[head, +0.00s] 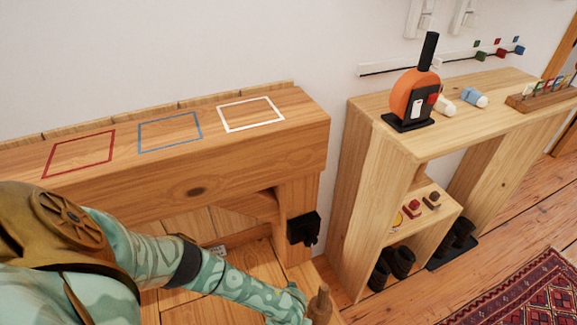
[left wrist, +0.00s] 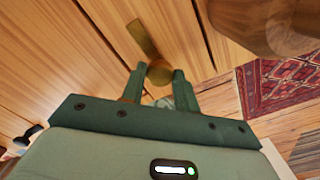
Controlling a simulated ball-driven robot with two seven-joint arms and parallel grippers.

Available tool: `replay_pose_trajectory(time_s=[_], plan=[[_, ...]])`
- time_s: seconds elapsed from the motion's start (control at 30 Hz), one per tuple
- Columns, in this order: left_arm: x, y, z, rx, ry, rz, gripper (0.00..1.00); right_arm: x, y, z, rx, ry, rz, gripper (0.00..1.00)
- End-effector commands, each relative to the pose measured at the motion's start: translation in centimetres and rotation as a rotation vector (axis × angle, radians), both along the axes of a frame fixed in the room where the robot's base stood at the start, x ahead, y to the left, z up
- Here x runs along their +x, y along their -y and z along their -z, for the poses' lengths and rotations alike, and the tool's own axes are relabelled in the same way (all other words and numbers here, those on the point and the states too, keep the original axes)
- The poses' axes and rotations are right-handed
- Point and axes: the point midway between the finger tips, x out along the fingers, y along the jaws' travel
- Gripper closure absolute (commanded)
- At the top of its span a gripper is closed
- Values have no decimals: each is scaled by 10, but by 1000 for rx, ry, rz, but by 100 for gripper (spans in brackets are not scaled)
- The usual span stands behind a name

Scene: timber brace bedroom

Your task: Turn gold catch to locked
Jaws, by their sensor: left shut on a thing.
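The gold catch (left wrist: 158,72) shows in the left wrist view as a round brass hub with a flat bar running up and left over the wood planks. My left gripper (left wrist: 157,80) has a finger on each side of the hub and is shut on it. In the head view my left arm reaches down to the bottom edge, where the hand (head: 290,305) is partly cut off. The catch is hidden or out of frame there. I cannot read any locked mark. My right gripper is in neither view.
A round wooden knob (left wrist: 268,22) is close to the gripper; a wooden knob also shows in the head view (head: 320,304). A black fitting (head: 303,229) is on the post. A shelf (head: 365,150) stands right, with a patterned rug (head: 530,297) on the floor.

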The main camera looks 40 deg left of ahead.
Motion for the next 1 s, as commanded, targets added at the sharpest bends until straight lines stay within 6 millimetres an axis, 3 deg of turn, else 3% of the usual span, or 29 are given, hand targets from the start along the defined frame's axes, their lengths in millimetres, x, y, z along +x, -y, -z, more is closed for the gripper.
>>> replay_pose_trajectory(time_s=[0.47, 1.0], plan=[[0, 0, -2, 0, 0, -372, 92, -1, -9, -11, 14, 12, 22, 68], [0, 1, -1, 0, -1, -885, 92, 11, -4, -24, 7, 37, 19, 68]])
